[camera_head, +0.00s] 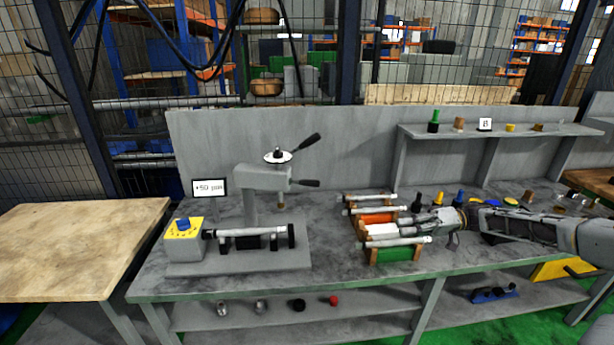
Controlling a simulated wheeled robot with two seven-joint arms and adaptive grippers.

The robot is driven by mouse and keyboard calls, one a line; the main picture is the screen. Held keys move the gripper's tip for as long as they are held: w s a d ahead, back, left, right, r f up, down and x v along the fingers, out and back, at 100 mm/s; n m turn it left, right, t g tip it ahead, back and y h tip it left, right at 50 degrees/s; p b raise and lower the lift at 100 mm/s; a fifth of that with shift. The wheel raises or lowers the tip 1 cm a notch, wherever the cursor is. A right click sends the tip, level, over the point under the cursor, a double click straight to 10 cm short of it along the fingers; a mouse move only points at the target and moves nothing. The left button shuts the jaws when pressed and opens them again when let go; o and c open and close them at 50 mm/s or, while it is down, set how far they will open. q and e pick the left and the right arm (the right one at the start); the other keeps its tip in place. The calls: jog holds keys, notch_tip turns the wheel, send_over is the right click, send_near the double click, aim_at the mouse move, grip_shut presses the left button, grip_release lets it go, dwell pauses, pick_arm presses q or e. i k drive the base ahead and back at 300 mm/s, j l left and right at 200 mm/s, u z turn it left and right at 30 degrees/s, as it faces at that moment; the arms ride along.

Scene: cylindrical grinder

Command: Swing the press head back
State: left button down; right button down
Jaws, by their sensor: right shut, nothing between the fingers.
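The press head (263,178) is a grey block on an upright post on the left part of the grey bench. Two black-gripped levers (306,142) stick out from it to the right, and a round white disc (278,156) sits on top. The head is above a shaft (250,233) lying level on a black support, and a thin tip points down from it. My right gripper (400,227) is shut and empty, over the wooden rack of cylinders, well to the right of the press head. My left gripper is out of view.
A rack (388,257) holds several metal cylinders with coloured parts. A yellow-topped box (184,228) with a blue knob stands at the left end of the shaft, with a small display (209,188) behind it. A shelf (500,132) with small parts runs at the back right.

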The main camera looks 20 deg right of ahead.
aim_at(260, 177)
jog(key=i, duration=1.5)
